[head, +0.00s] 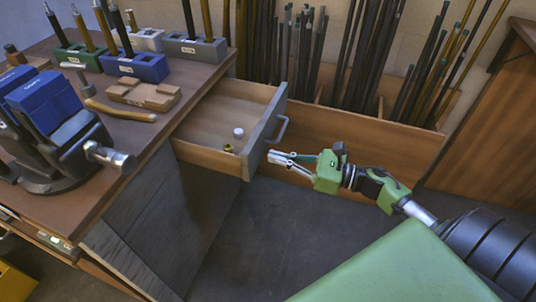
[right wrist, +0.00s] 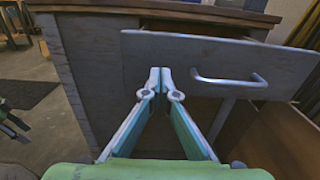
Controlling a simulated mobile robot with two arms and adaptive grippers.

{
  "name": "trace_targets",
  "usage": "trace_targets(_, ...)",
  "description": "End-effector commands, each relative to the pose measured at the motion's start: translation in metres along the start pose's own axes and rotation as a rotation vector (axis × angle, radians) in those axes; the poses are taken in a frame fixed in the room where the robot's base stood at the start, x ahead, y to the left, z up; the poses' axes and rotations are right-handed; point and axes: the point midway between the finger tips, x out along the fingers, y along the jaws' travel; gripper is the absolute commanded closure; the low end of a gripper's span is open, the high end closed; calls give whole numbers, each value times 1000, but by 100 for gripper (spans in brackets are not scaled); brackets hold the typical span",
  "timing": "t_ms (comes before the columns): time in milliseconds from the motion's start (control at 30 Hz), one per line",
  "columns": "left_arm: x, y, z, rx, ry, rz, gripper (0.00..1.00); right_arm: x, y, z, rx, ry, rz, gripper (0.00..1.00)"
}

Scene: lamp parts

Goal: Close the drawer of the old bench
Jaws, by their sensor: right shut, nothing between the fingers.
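The old bench (head: 140,200) stands at the left in the head view, with a brown top and dark side panels. Its drawer (head: 215,115) is pulled well out to the right. The grey drawer front (head: 262,130) has a metal bar handle (head: 283,128), also seen in the right wrist view (right wrist: 230,82). A small white item (head: 238,132) and a small brass-coloured item (head: 228,148) lie in the drawer. My right gripper (head: 270,157) is shut and empty, its tips by the drawer front, below the handle. In the wrist view its tips (right wrist: 156,75) overlap the front's lower left part; contact is unclear.
On the bench top are a blue vise (head: 45,100), a hammer (head: 120,110), a wooden block (head: 143,93) and tool holders (head: 135,65). A wooden bin (head: 350,140) with dark rods stands behind the drawer. Open floor (head: 250,225) lies below the drawer.

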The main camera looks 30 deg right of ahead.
Motion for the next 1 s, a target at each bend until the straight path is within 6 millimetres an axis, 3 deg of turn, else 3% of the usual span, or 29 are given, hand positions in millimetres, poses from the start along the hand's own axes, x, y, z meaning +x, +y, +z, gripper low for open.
trace_targets(233, 2, 0, 2, 0, -3, 0, 57, 25, 0, 0, 1, 0, -1, 100)
trace_targets(833, 4, 0, 2, 0, -8, 0, 57, 36, 0, -1, -1, -1, -1, 100)
trace_targets(1000, -18, 0, -12, -3, 15, 0, 57, 60, 0, -1, -2, -3, 0, 100)
